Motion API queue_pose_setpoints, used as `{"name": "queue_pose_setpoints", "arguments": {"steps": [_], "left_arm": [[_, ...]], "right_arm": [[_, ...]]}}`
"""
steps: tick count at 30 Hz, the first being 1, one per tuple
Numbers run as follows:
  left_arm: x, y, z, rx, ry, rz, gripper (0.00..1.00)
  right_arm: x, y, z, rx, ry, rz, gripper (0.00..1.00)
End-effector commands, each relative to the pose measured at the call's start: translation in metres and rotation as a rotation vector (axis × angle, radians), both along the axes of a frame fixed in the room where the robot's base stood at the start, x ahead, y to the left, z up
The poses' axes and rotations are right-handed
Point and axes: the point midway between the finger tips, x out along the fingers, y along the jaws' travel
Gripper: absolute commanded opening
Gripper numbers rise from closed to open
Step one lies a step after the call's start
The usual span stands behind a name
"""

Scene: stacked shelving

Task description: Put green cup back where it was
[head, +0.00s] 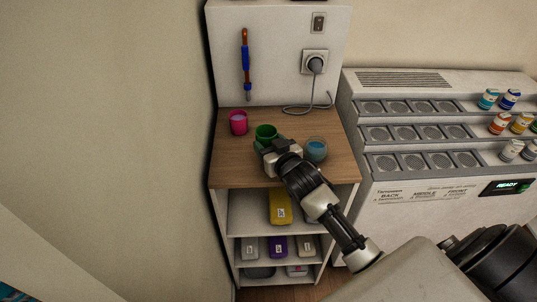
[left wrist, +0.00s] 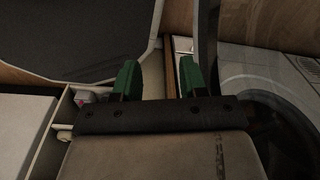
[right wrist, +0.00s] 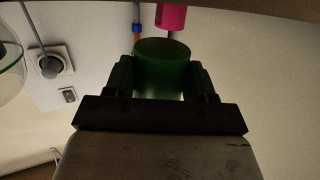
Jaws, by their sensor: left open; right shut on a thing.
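The green cup (head: 266,131) is at the middle of the wooden shelf top, in front of the back panel. In the right wrist view the green cup (right wrist: 163,66) sits between the two fingers of my right gripper (right wrist: 160,82), which is shut on it. In the head view my right gripper (head: 270,146) reaches the cup from the front; its fingers partly hide the cup's lower side, so I cannot tell whether it touches the wood. My left gripper (left wrist: 158,80) is open and empty in the left wrist view; it is not seen in the head view.
A pink cup (head: 238,122) stands left of the green cup and a glass cup with blue contents (head: 315,149) stands close on its right. A socket with a plug (head: 315,63) and cord is behind. Shelves below hold several boxes. A white machine (head: 424,208) stands at right.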

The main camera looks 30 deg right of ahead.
Motion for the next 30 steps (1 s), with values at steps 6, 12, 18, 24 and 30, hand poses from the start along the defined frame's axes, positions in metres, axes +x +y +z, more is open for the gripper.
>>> {"name": "queue_pose_setpoints", "arguments": {"steps": [6, 12, 18, 24, 30], "left_arm": [[0.002, 0.002, 0.002, 0.002, -0.003, 0.002, 0.43], [0.003, 0.002, 0.003, 0.002, -0.004, 0.003, 0.43], [0.003, 0.002, 0.003, 0.002, -0.004, 0.002, 0.43], [0.003, 0.001, 0.001, 0.001, -0.003, 0.001, 0.43], [0.003, 0.001, 0.002, 0.001, -0.003, 0.000, 0.43]], "right_arm": [[0.001, 0.002, -0.024, 0.000, 0.004, 0.000, 0.29], [0.000, 0.002, -0.041, -0.001, 0.000, 0.000, 0.29], [0.000, 0.002, -0.041, -0.001, -0.001, 0.001, 0.29], [0.000, 0.002, -0.044, -0.001, 0.000, 0.001, 0.63], [0.000, 0.002, -0.044, -0.001, 0.000, 0.001, 0.81]]}}
